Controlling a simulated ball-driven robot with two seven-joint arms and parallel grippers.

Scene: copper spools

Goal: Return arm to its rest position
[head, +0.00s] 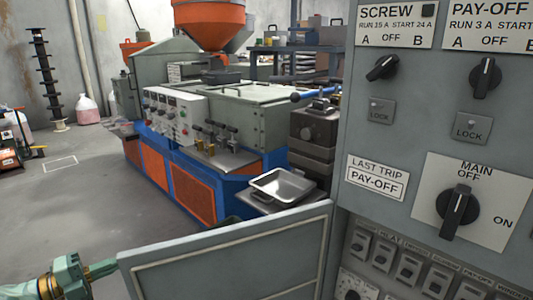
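My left gripper (98,268) is green and shows at the bottom left, with its fingers pointing right. Its tips are close to the left edge of the open cabinet door (230,255) in the picture. I cannot tell whether they touch the door. The finger gap is not clear, and I see nothing held. My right gripper is not in view.
A grey control cabinet (400,145) fills the right side, with a main switch (458,210) and smaller knobs. A blue and orange extruder machine (205,130) stands behind, with a metal tray (283,186) near it. Open floor (60,205) lies at the left.

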